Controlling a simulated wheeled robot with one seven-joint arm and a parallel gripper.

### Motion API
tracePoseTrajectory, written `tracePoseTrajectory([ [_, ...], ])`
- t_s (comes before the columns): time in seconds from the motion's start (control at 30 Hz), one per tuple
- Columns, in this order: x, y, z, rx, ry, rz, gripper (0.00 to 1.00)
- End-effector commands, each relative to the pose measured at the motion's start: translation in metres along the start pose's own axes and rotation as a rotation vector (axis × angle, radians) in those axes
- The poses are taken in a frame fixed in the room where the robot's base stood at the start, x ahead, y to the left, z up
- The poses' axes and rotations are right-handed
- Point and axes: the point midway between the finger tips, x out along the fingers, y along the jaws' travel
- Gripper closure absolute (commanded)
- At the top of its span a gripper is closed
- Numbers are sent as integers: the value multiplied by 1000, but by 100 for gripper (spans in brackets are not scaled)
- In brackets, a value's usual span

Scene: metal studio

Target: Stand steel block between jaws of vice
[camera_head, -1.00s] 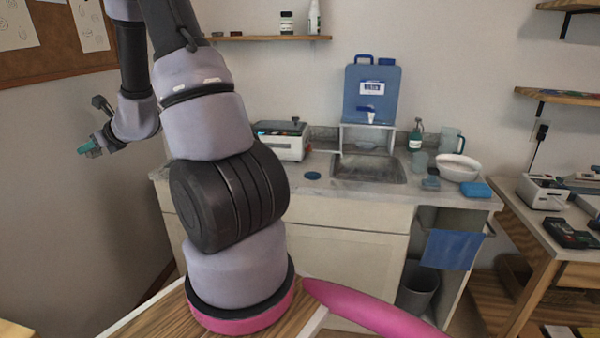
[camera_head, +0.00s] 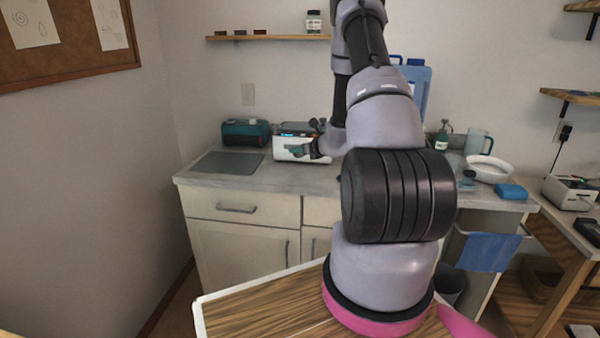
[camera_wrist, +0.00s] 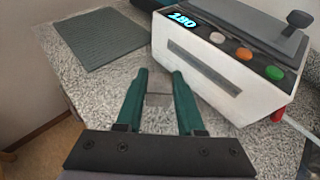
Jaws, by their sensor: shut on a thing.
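My gripper (camera_wrist: 160,78) has two green fingers on either side of a small grey block, which looks like the steel block (camera_wrist: 158,99). The block shows between the fingers, partly hidden by them, and its colour is close to the speckled counter beyond. The block cannot be made out there. No vice can be recognised in either view.
A white device (camera_wrist: 207,75) with a lit display and coloured buttons stands close to the right of the fingers. A grey mat (camera_wrist: 100,40) lies on the counter (camera_head: 310,183) to the left. A teal case (camera_head: 245,132) stands behind. A wooden top (camera_head: 265,305) is in front.

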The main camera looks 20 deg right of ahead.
Motion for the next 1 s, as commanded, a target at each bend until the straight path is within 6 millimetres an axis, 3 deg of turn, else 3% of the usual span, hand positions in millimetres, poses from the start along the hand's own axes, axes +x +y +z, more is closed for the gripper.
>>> tracePoseTrajectory([
  [0.1, 8, 0, -20, 2, 2, 0, 100],
  [0.33, 15, 0, -36, 0, -1, 0, 100],
  [0.57, 27, 0, -66, 1, 0, -1, 100],
  [0.93, 29, 1, -70, -1, -1, 0, 100],
  [0.97, 30, 1, -71, -1, 0, 0, 59],
  [1.0, 29, 0, -71, -1, 0, 0, 44],
])
